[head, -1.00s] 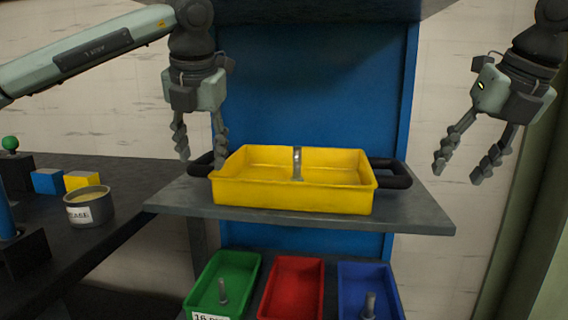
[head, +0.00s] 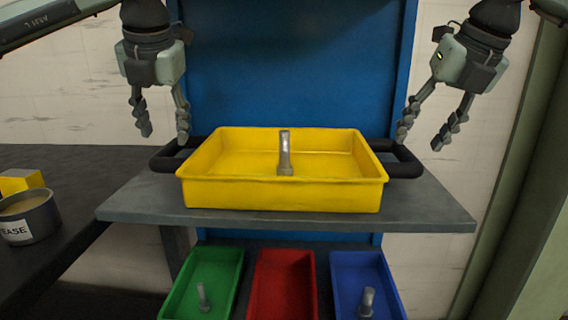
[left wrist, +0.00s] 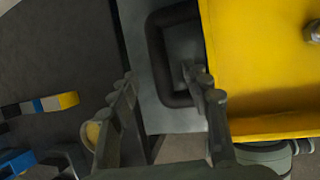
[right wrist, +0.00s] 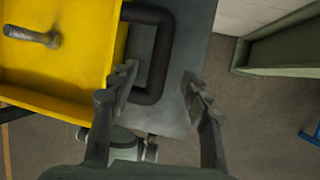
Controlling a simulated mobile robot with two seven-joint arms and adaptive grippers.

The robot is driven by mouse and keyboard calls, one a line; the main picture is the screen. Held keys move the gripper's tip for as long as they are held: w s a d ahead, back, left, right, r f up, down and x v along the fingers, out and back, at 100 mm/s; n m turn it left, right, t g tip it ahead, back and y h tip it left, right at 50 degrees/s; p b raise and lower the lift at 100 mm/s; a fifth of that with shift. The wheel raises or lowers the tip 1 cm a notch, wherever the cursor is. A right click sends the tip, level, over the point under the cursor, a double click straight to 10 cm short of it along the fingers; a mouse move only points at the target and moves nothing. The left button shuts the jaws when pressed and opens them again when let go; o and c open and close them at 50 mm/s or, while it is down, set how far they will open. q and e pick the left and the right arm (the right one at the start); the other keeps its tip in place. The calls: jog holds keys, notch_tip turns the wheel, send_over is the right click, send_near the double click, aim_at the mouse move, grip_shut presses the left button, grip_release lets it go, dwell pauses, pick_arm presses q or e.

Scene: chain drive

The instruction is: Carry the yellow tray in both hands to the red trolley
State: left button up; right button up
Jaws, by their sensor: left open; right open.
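The yellow tray (head: 285,194) sits on a grey shelf with a bolt (head: 284,155) standing inside it. It has a black handle on the left (head: 163,160) and another on the right (head: 408,164). My left gripper (head: 164,138) is open, pointing down just above the left handle; in the left wrist view its fingers (left wrist: 165,95) show near that handle (left wrist: 158,50). My right gripper (head: 420,140) is open above the right handle; in the right wrist view its fingers (right wrist: 160,85) show near the handle (right wrist: 165,60). Neither gripper holds anything. No red trolley is visible.
The grey shelf (head: 445,212) is in front of a blue panel (head: 290,70). Below are a green bin (head: 215,270), a red bin (head: 283,275) and a blue bin (head: 350,270). A dark bench at left holds a grease tin (head: 40,218) and a yellow block (head: 22,180).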

aim_at(167, 146)
pick_arm(q)
jog(key=x, duration=0.6)
jog(key=shift+w+a+f, duration=0.1)
jog(key=shift+w+f, duration=0.1)
jog(key=shift+f, duration=0.1)
pick_arm(e)
jog(key=x, duration=0.6)
jog(key=shift+w+a+f, duration=0.1)
jog(key=shift+w+f, duration=0.1)
jog(key=shift+f, duration=0.05)
pick_arm(q)
grip_shut()
pick_arm(e)
grip_shut()
